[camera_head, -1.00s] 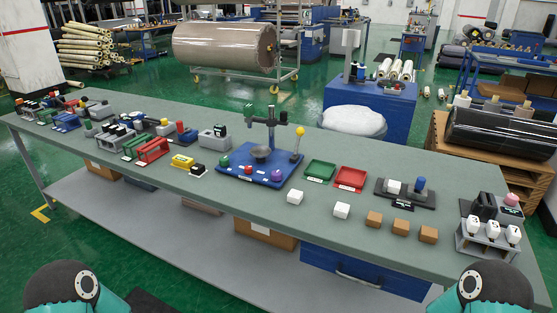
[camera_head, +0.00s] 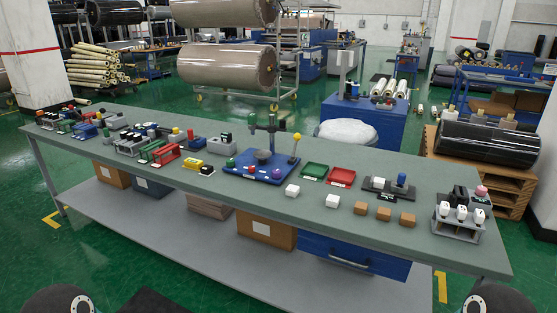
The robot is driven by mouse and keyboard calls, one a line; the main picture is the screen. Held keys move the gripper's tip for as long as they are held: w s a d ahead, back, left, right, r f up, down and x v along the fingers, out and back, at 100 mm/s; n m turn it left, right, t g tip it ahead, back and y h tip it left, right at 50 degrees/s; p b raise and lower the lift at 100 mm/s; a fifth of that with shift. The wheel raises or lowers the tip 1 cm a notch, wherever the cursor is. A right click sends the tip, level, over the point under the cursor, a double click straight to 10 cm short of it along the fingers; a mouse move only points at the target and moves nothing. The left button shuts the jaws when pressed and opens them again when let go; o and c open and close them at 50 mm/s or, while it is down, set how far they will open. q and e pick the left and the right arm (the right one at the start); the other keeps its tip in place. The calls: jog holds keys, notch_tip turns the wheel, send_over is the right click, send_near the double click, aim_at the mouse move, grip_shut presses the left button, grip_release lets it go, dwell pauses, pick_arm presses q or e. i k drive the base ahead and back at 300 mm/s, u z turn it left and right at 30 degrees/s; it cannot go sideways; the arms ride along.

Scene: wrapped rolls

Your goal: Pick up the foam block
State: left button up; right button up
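Several small blocks sit in a row near the front edge of the workbench (camera_head: 225,205). Two are white, a left white block (camera_head: 292,190) and a right white block (camera_head: 332,200). Beside them are three tan blocks, one at left (camera_head: 360,208), one in the middle (camera_head: 383,214) and one at right (camera_head: 407,219). I cannot tell from looks which is the foam block. Only round dark parts of my two arms show at the bottom corners, well short of the bench. Neither gripper is in view.
Behind the blocks are a green tray (camera_head: 315,171), a red tray (camera_head: 341,177) and a blue-based stand (camera_head: 258,172). A rack of white-bodied items (camera_head: 460,216) stands at the right end. Fixtures crowd the bench's left half. A blue drawer (camera_head: 352,256) hangs below.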

aim_at(378, 183)
jog(key=u, duration=0.15)
jog(key=i, duration=0.9)
jog(key=z, duration=0.05)
